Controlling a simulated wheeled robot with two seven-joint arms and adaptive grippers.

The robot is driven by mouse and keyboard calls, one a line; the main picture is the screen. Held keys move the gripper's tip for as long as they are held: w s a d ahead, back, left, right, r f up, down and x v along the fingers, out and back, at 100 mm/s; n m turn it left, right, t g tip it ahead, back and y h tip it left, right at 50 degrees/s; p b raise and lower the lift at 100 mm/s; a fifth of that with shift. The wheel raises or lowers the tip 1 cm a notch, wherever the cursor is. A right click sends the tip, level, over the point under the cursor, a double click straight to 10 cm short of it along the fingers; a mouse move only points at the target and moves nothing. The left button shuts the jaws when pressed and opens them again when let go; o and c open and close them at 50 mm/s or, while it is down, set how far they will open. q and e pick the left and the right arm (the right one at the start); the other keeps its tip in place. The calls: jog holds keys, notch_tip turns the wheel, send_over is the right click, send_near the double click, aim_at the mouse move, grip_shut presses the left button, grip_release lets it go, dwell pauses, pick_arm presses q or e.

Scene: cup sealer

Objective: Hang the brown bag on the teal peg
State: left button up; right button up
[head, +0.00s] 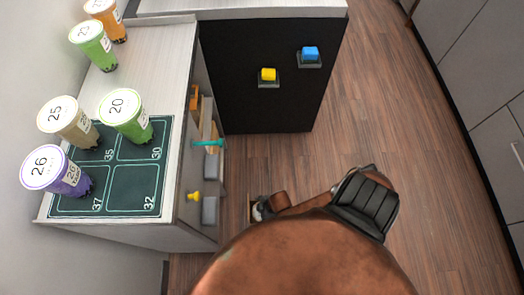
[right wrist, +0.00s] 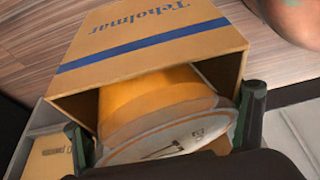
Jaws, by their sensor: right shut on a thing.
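The brown bag (right wrist: 150,58), with a blue stripe and blue lettering, fills the middle of the right wrist view. An orange cup (right wrist: 150,98) with a pale printed lid sits in its open mouth. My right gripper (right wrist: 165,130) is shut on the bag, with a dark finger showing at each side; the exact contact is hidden. In the head view my right arm hides most of this gripper and the bag. The teal peg (head: 208,143) sticks out from the counter's side, left of my right arm. My left gripper is in neither view.
A yellow peg (head: 194,196) and an orange peg (head: 194,98) flank the teal one. The wooden floor (head: 400,120) at right is clear.

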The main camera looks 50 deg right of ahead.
pick_arm(q)
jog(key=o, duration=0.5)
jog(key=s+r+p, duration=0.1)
jog(key=p, duration=0.6)
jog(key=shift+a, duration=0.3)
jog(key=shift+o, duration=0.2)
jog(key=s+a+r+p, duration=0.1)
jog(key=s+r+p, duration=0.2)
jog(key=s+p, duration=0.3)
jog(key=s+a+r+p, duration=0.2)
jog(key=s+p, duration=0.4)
jog(key=p, duration=0.8)
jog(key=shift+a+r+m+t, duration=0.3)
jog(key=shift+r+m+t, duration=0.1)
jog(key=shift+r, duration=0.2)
pick_arm(e)
jog(key=w+d+r+n, duration=0.1)
jog(key=d+r, duration=0.2)
jog(key=r, duration=1.2)
jog(key=w+d+r+n, duration=0.1)
jog(key=w+d+r, duration=0.1)
jog(key=r, duration=1.3)
jog(key=w+d+r+n+g, duration=0.1)
jog(key=w+d+r, duration=0.1)
jog(key=r, duration=1.3)
jog(key=shift+w+d+y, duration=0.2)
jog(key=shift+d+y, duration=0.2)
jog(key=shift+d, duration=0.4)
